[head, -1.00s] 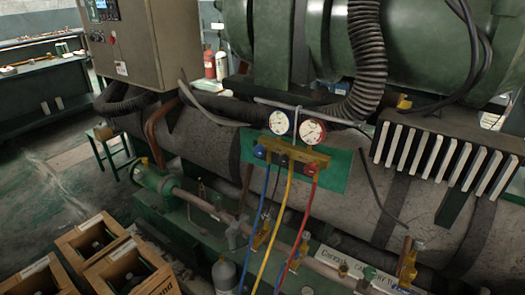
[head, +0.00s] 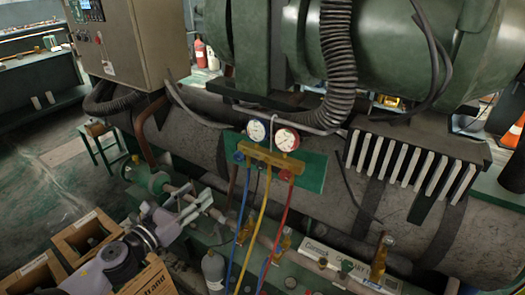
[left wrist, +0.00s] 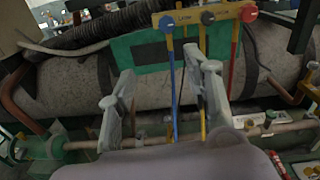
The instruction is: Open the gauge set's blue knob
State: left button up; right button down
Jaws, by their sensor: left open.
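The gauge set (head: 265,155) has a brass manifold with two round dials and hangs against a green panel on the big grey cylinder. Its blue knob (head: 238,157) is at the left end, above the blue hose. In the left wrist view the blue knob (left wrist: 166,23) is near the top, beyond the fingertips. A dark knob (left wrist: 208,18) and the red knob (left wrist: 248,13) are to its right. My left gripper (head: 188,207) is open and empty, below and left of the blue knob, apart from it. Its fingers also show in the left wrist view (left wrist: 166,73).
Blue, yellow and red hoses (head: 258,220) hang down from the manifold. A pipe with valves runs below the cylinder. Wooden crates (head: 85,232) stand at lower left, close to my left arm. A grey bottle (head: 214,270) stands at the bottom.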

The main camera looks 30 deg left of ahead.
pick_arm(q)
jog(key=d+r+m, duration=0.1)
jog(key=r, duration=0.1)
jog(key=p, duration=0.4)
send_near(237, 158)
jog(key=shift+h, duration=0.3)
jog(key=w, duration=0.9)
jog(key=shift+w+d, duration=0.25)
jog(key=shift+w, duration=0.75)
jog(key=shift+c, duration=0.2)
grip_shut()
